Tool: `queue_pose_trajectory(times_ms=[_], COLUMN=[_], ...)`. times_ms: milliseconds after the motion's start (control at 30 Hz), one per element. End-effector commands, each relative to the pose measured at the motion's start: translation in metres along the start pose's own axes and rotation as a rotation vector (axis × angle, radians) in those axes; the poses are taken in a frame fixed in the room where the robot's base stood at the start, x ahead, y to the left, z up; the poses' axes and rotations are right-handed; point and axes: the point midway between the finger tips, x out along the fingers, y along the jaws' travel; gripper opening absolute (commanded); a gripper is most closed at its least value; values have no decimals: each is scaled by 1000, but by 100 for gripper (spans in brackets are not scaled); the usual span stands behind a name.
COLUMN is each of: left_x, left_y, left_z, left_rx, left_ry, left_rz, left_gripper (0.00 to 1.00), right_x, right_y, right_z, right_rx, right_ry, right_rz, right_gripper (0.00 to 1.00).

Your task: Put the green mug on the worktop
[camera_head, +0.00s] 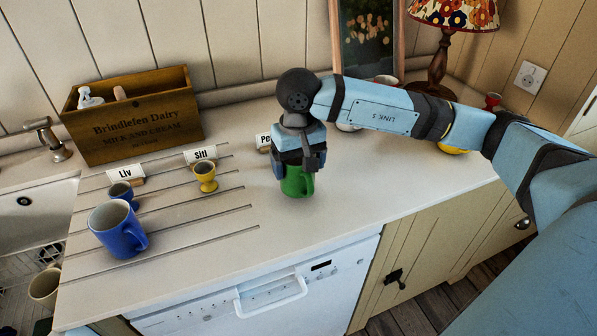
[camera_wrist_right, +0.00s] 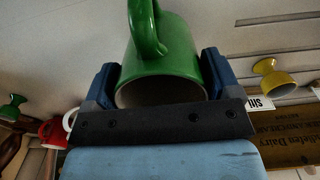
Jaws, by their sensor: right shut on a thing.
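The green mug (camera_head: 297,186) is at the middle of the worktop (camera_head: 340,205), upright, below my right gripper (camera_head: 298,163). The gripper points down and is shut on the mug, its upper part hidden by the fingers. In the right wrist view the green mug (camera_wrist_right: 165,65) sits between the two blue fingers, with its handle toward the top of the picture. The mug's base is at or very close to the worktop surface; I cannot tell whether it touches. My left gripper is not in view.
A blue mug (camera_head: 116,230), a blue egg cup (camera_head: 122,193) and a yellow egg cup (camera_head: 205,176) stand left among name cards. A wooden crate (camera_head: 135,115) is behind them. A lamp (camera_head: 437,60) stands at the back right. The worktop right of the mug is clear toward the front.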

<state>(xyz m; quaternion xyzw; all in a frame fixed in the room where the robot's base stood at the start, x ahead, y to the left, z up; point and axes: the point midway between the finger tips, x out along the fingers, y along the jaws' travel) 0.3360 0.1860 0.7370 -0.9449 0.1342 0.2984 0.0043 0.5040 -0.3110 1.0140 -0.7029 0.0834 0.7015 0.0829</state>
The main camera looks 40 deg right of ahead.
Motion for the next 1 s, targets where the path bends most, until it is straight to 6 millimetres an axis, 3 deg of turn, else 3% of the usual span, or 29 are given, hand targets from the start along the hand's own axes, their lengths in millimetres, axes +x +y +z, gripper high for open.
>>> queue_pose_trajectory(times_ms=[167, 533, 567, 633, 1000], left_x=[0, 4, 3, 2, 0], left_y=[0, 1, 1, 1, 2], left_z=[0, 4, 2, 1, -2], left_rx=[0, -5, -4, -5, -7], left_ry=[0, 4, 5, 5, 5], left_rz=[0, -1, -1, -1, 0], left_gripper=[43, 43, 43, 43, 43], right_x=[26, 32, 30, 30, 19], right_y=[0, 0, 0, 0, 0], right_z=[1, 0, 0, 0, 0], right_rx=[1, 0, 0, 0, 0], right_ry=[-2, 0, -1, -1, 2], right_rz=[2, 1, 1, 1, 0], right_gripper=[50, 50, 87, 100, 100])
